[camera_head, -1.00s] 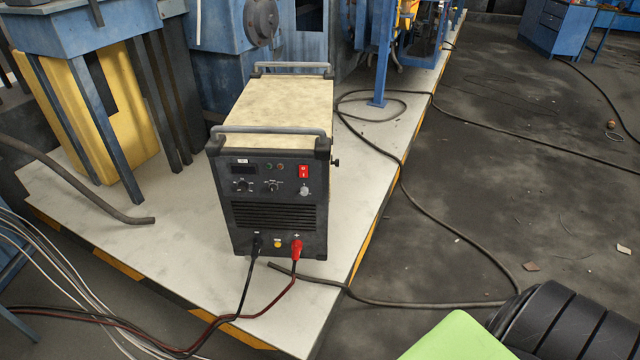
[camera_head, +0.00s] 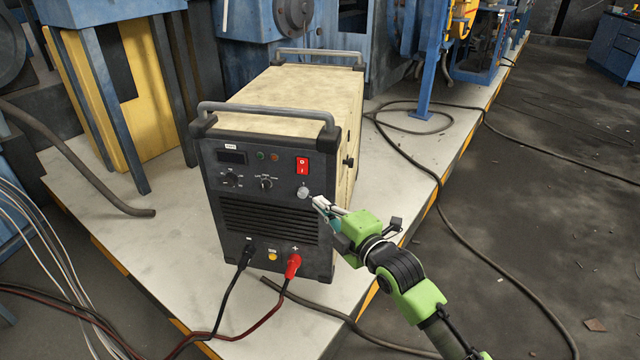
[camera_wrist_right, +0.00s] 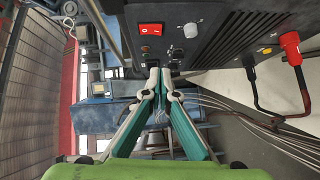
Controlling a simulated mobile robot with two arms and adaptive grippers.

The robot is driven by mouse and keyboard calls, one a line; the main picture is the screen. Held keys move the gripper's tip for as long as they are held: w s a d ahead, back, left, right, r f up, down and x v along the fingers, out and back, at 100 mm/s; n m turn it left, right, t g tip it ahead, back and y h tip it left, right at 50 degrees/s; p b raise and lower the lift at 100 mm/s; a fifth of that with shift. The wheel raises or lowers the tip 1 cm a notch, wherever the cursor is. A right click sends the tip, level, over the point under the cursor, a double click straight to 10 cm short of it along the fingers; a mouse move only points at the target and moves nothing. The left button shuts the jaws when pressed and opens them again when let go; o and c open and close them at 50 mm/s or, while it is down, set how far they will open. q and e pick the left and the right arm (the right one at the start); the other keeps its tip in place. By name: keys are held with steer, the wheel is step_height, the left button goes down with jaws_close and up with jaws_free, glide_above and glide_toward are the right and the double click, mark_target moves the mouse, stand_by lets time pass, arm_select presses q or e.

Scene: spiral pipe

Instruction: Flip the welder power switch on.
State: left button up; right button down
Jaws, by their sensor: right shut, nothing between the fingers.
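The welder (camera_head: 268,150) is a dark box with a worn cream top, standing on the pale platform. Its red power switch (camera_head: 302,166) is at the upper right of the front panel, above a grey knob (camera_head: 303,191). The switch also shows in the right wrist view (camera_wrist_right: 150,29), ahead of the fingers and near the top. My right gripper (camera_head: 318,201) is in front of the panel, below and right of the switch, and does not cover it. Its fingertips (camera_wrist_right: 160,72) are together with nothing between them. I cannot tell whether they touch the panel. My left gripper is not in view.
Black and red plugs (camera_head: 293,265) with cables come out of the welder's lower front. A metal handle (camera_head: 266,112) spans its top front edge. A long hose (camera_head: 440,215) runs over the platform and floor at the right. Blue machinery stands behind.

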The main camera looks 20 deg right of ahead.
mark_target(298, 172)
steer(key=shift+a+r, duration=0.1)
steer(key=shift+r, duration=0.2)
